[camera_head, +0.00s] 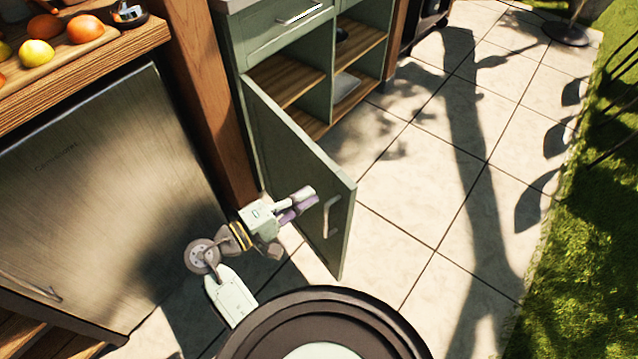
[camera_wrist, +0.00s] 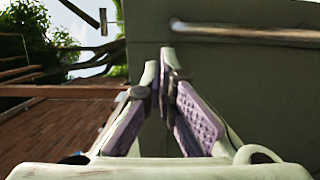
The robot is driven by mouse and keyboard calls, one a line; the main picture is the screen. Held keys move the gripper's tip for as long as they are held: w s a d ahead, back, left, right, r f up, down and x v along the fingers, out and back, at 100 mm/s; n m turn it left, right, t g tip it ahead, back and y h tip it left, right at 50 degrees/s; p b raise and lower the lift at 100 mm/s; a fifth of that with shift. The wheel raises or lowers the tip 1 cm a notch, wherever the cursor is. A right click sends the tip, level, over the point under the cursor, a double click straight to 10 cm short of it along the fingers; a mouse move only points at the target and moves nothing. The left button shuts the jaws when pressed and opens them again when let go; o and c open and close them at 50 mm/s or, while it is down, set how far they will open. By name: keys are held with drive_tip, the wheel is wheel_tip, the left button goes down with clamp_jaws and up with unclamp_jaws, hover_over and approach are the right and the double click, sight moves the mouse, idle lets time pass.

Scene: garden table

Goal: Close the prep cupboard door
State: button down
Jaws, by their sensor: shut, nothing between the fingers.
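The prep cupboard door (camera_head: 290,165) is a grey-green panel swung wide open, standing out from the cupboard (camera_head: 290,50) toward me. Its metal handle (camera_head: 331,216) is near the free edge, on the face toward my gripper. My gripper (camera_head: 306,197) is shut and empty, in front of that face and to the left of the handle. Whether the fingertips touch the door cannot be told. In the wrist view the door (camera_wrist: 245,80) fills the right side behind my purple-padded fingers (camera_wrist: 163,85), with the handle bar (camera_wrist: 245,33) across the top.
Inside the cupboard are wooden shelves (camera_head: 285,78) with a few dark or grey items. A steel fridge (camera_head: 105,190) stands at left, below a wooden counter with fruit (camera_head: 37,53). A wooden post (camera_head: 205,90) stands between. Open paving (camera_head: 430,190) lies right of the door.

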sight(330, 181)
drive_tip(key=shift+p+x, duration=0.35)
drive_tip(key=shift+x, duration=1.8)
